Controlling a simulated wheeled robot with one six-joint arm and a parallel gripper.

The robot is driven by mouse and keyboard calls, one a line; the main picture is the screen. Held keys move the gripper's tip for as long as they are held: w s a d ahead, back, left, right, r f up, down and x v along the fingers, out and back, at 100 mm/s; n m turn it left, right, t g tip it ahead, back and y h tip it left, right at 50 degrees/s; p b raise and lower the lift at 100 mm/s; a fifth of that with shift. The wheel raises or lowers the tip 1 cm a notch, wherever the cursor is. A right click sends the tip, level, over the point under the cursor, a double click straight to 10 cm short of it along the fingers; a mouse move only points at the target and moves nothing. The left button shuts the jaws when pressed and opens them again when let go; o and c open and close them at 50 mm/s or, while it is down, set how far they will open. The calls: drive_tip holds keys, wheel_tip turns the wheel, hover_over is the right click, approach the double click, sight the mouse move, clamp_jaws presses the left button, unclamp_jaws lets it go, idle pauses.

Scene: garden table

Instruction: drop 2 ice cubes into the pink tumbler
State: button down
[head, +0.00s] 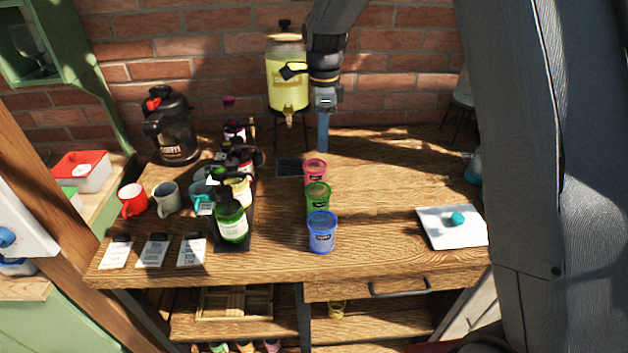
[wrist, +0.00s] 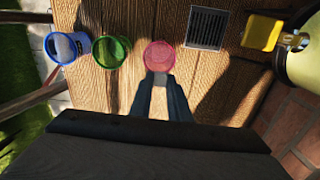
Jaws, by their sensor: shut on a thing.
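The pink tumbler (head: 315,172) stands upright on the wooden table, at the back of a row of three tumblers. It also shows from above in the wrist view (wrist: 160,55). My gripper (head: 323,148) points down just behind and above it. In the wrist view my gripper (wrist: 161,80) is shut on a small pale block, which looks like an ice cube (wrist: 159,79). The cube is at the near edge of the pink rim; I cannot tell if they touch. No other ice cube is clear, and I cannot make out the tumbler's contents.
The green tumbler (head: 318,197) and blue tumbler (head: 321,233) stand in front of the pink one. A dark grate (head: 289,167) lies left of it. The drink dispenser (head: 287,80) stands behind. Bottles (head: 231,220) crowd the left; the table right of the tumblers is mostly clear.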

drive_tip(key=c, duration=1.6)
unclamp_jaws()
drive_tip(key=shift+r, duration=0.15)
wheel_tip(320, 180, up, 8)
drive_tip(key=b, duration=0.2)
drive_tip(key=shift+f+b, duration=0.2)
drive_tip(key=shift+b, duration=0.2)
drive_tip(key=s+d+f+n+b, duration=0.1)
drive_tip(key=s+d+f+n, duration=0.3)
drive_tip(key=s, duration=0.4)
drive_tip(key=s+d+f+n+t+b, duration=0.1)
drive_tip(key=s+d+f+n+b, duration=0.1)
drive_tip(key=s+d+f+n, duration=0.2)
drive_tip(key=s+d+f+n+b, duration=0.1)
drive_tip(key=s+d+f+n, duration=0.3)
drive_tip(key=s+f+n, duration=0.5)
drive_tip(key=shift+s+f+n+b, duration=0.2)
drive_tip(key=shift+s+n, duration=0.15)
drive_tip(key=shift+s, duration=0.35)
drive_tip(key=shift+s+f+n+b, duration=0.1)
drive_tip(key=shift+s+n+b, duration=0.2)
drive_tip(key=shift+s, duration=0.4)
